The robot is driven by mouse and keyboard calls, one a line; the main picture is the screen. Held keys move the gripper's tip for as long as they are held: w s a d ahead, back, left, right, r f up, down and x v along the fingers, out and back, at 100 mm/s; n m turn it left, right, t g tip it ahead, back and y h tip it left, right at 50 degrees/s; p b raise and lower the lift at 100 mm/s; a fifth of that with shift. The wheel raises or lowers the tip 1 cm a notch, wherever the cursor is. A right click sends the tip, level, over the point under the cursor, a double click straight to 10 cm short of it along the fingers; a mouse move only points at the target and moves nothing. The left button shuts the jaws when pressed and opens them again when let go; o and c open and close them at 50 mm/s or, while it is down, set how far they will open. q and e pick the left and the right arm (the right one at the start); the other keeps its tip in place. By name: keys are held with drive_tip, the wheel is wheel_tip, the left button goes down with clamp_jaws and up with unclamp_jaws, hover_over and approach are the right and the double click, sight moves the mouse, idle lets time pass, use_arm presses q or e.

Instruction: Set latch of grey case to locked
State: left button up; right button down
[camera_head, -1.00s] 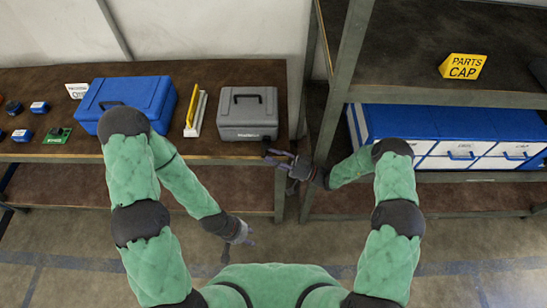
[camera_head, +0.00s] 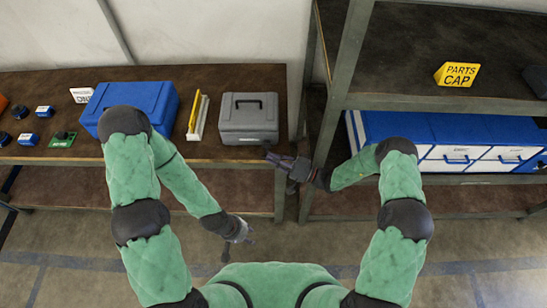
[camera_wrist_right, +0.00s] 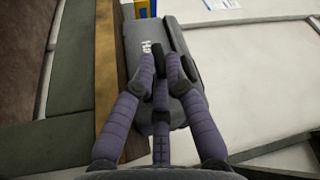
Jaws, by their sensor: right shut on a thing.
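The grey case (camera_head: 249,120) stands shut on the workbench, its dark handle on the lid. My right gripper (camera_head: 276,159) is at the case's front right corner, by the bench's front edge. In the right wrist view the case (camera_wrist_right: 143,38) lies just beyond the fingers. There my right gripper (camera_wrist_right: 163,68) has its fingertips drawn together at a small dark piece on the case, which looks like the latch; the fingers hide most of it, and its setting cannot be read. My left gripper (camera_head: 239,243) hangs empty and looks open in front of the bench, low over the floor.
A blue case (camera_head: 140,98) and a white-and-yellow upright item (camera_head: 198,118) stand left of the grey case. Several small parts lie farther left on the bench (camera_head: 225,75). A metal rack post (camera_head: 328,105) rises close to the right of my right gripper.

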sight(265, 146)
drive_tip(key=r+m+p, duration=0.1)
drive_tip(key=m, duration=0.1)
drive_tip(key=w+r+m+h+p, duration=0.1)
drive_tip(key=m, duration=0.1)
drive_tip(key=r+m+h+p, duration=0.1)
drive_tip(key=r, duration=0.1)
drive_tip(key=shift+w+m+p, duration=0.15)
drive_tip(key=shift+m+p, duration=0.25)
drive_tip(key=shift+w+r+m+h, duration=0.35)
drive_tip(key=shift+r+m+h, duration=0.1)
drive_tip(key=shift+m, duration=0.35)
drive_tip(key=shift+w+r, duration=0.25)
drive_tip(key=shift+w, duration=0.1)
drive_tip(key=c, duration=1.3)
unclamp_jaws()
